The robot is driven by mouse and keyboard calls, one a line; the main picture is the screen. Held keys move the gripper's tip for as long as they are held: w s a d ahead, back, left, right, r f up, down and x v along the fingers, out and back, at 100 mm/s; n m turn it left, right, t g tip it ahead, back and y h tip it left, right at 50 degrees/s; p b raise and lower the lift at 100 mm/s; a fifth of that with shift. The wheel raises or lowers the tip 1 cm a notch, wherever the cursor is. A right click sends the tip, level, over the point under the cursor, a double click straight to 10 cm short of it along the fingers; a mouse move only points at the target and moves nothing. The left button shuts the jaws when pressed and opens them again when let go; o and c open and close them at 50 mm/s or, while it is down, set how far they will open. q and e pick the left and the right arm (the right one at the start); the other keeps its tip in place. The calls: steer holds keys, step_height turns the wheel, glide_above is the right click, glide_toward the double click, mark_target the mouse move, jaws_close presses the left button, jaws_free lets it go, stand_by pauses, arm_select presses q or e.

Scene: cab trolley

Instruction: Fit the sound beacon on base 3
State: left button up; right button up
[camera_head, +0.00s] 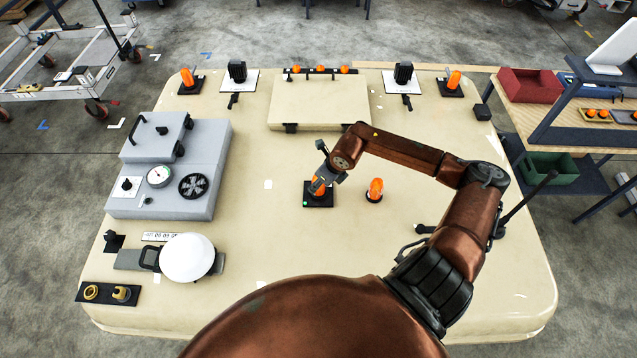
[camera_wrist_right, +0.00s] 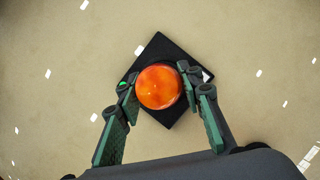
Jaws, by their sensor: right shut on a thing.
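My right gripper (camera_head: 319,184) is shut on an orange domed beacon (camera_wrist_right: 159,87), with one finger on each side of it. The beacon is over the middle of a square black base (camera_head: 319,200) on the cream deck; I cannot tell whether it is fully seated. The base looks turned in the wrist view (camera_wrist_right: 180,48), and a small green light (camera_head: 305,203) shows at its corner. A second orange beacon (camera_head: 376,187) stands on a round black foot to the right. No number is readable on the base. My left gripper is not in view.
Orange beacons stand on black bases at the back left (camera_head: 188,78) and back right (camera_head: 453,80). A raised cream panel (camera_head: 318,102) lies at the back middle. A grey unit with a gauge (camera_head: 159,176) and a white dome (camera_head: 187,257) stand left. The front middle deck is clear.

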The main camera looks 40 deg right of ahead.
steer(key=o, duration=1.4)
steer(key=shift+c, duration=0.2)
steer(key=a+v, duration=0.1)
steer(key=v, duration=1)
steer(key=shift+s+d+r, duration=0.2)
steer(key=shift+d+r, duration=0.2)
steer(key=shift+d, duration=0.1)
